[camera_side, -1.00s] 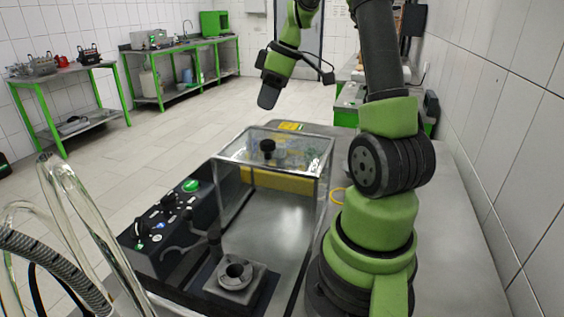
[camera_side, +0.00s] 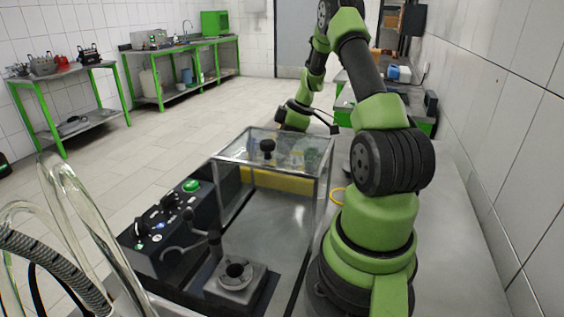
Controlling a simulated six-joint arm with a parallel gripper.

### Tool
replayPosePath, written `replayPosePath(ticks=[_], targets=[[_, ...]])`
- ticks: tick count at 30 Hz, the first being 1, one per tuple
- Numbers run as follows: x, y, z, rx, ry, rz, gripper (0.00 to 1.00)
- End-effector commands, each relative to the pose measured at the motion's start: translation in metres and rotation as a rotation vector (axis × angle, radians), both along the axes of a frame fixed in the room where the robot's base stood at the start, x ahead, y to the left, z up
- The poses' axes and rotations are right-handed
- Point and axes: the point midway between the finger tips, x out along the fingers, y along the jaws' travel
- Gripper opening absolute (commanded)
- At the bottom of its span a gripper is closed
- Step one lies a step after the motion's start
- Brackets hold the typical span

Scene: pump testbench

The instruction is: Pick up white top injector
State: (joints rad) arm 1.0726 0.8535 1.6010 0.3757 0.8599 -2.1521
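I cannot make out a white top injector in this view. Some small blurred items (camera_side: 298,158) show through the clear box, near a yellow block, too indistinct to name. My arm reaches over to the far side of the clear box, and its wrist (camera_side: 294,119) is low, just behind the box's back edge. My gripper's fingers are hidden or blurred behind the box, so I cannot see whether they are open or shut or what is near them.
The clear box (camera_side: 232,150) with a black knob (camera_side: 267,146) stands on the bench between the camera and my wrist. A control panel (camera_side: 165,222) is at left, and a round black fitting (camera_side: 236,273) is in front.

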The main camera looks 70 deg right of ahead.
Motion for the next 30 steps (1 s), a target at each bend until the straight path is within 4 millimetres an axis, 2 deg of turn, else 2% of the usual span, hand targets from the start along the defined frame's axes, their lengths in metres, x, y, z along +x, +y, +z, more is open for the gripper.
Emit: replayPosePath(ticks=[4, 11, 12, 17, 25, 30], targets=[[0.005, 0.003, -0.015, 0.002, 0.001, 0.001, 0.4], [0.006, 0.002, -0.016, -0.001, 0.0, 0.0, 0.4], [0.006, 0.002, -0.016, -0.001, 0.0, 0.0, 0.35], [0.006, 0.002, -0.016, -0.001, 0.0, 0.0, 0.0], [0.006, 0.002, -0.014, -0.002, -0.001, -0.001, 0.0], [0.007, 0.002, -0.002, -0.004, -0.004, 0.0, 0.0]])
